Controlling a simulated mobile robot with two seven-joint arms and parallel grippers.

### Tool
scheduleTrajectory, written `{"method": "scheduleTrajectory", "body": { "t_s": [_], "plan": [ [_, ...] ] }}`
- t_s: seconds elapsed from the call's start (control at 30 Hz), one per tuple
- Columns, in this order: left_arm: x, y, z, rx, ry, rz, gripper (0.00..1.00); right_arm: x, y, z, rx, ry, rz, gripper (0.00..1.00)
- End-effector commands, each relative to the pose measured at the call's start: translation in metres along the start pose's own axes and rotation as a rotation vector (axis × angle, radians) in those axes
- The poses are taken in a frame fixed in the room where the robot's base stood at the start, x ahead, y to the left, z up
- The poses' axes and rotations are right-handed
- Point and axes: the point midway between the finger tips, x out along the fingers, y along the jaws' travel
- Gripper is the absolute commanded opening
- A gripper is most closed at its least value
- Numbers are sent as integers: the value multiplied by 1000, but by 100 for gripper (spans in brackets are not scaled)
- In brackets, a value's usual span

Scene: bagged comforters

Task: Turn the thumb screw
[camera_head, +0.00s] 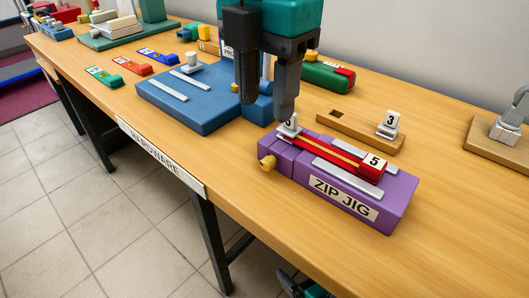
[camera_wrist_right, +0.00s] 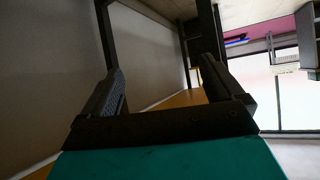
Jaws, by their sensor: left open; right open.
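The purple block labelled ZIP JIG (camera_head: 344,198) lies near the table's front edge in the head view. A yellow thumb screw (camera_head: 267,162) sticks out of its left end. A red piece marked 5 (camera_head: 374,164) lies on top, with a yellow strip along it and grey rails beside it. My right gripper (camera_wrist_right: 163,85) is open and empty in the right wrist view, away from the jig.
A blue jig (camera_head: 190,98) with grey rails stands left of the purple one. A wooden block with a tab marked 3 (camera_head: 389,124) and a green block (camera_head: 327,77) lie behind. Small coloured tags (camera_head: 104,76) lie farther left. Bare tabletop (camera_head: 455,215) is at the right.

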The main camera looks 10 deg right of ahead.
Motion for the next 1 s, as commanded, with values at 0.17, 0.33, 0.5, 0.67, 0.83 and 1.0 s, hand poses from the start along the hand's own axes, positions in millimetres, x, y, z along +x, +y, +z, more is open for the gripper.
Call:
{"method": "scheduleTrajectory", "body": {
  "t_s": [0.17, 0.33, 0.5, 0.67, 0.83, 1.0],
  "plan": [
    [43, 0, -1, 1, 3, -2, 46, 6, 0, 12, -3, -6, -2, 94],
    [75, 0, 0, 1, 1, -3, 46, 9, 0, 16, -5, -11, -7, 94],
    [95, -1, 0, 1, 1, -3, 46, 10, -2, 12, -5, -6, -11, 94],
    [102, -1, 0, 1, -1, -3, 46, 10, -2, 9, -6, 1, -12, 94],
    [102, -1, 0, 1, -1, -3, 46, 11, -2, 9, -4, 2, -12, 94],
    [102, -1, 0, 1, -1, -4, 39, 11, -4, 8, 3, 3, -12, 94]
  ]
}}
